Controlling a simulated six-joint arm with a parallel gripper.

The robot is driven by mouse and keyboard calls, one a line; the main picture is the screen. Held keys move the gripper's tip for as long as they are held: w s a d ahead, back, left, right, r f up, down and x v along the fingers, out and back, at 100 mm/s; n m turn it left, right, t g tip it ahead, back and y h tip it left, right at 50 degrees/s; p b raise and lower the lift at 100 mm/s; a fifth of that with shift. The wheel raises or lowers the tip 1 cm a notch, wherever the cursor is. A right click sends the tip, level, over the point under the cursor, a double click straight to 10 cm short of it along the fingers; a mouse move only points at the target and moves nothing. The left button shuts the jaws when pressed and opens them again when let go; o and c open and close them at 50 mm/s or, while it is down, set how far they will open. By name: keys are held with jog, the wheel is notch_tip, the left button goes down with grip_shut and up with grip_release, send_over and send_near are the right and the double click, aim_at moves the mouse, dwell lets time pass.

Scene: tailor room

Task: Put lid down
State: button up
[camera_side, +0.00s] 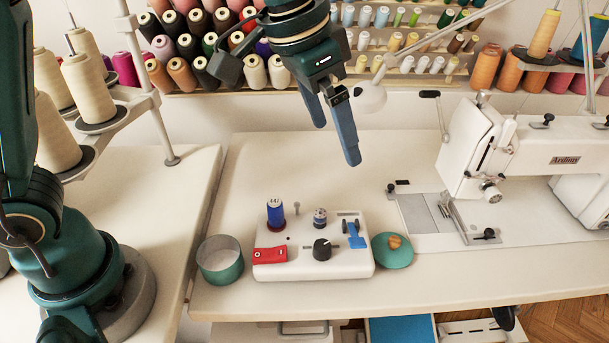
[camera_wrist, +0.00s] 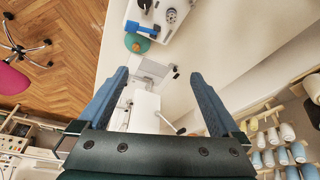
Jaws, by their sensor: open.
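The lid (camera_side: 393,252) is a green disc with a tan wooden knob. It lies on the table just right of the white bobbin winder box, and it also shows at the top of the wrist view (camera_wrist: 136,43). An open green round tin (camera_side: 219,260) stands on the table left of the box. My gripper (camera_side: 336,130) is open and empty, well above the table and behind the box. In the wrist view its two blue fingers (camera_wrist: 157,75) are spread wide with nothing between them.
The white winder box (camera_side: 313,262) has a red switch, a black knob, a blue lever and a blue thread spool (camera_side: 275,212) standing up. A sewing machine (camera_side: 500,150) stands at right. Thread racks line the back. The table behind the box is clear.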

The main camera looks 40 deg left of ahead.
jog(key=s+a+f+n+t, duration=0.1)
jog(key=s+a+n, duration=0.1)
jog(key=s+a, duration=0.3)
jog(key=s+a+f+n+y, duration=0.1)
jog(key=s+a, duration=0.4)
jog(key=s, duration=0.6)
jog(key=shift+a+f+n+t, duration=0.4)
jog(key=shift+n, duration=0.4)
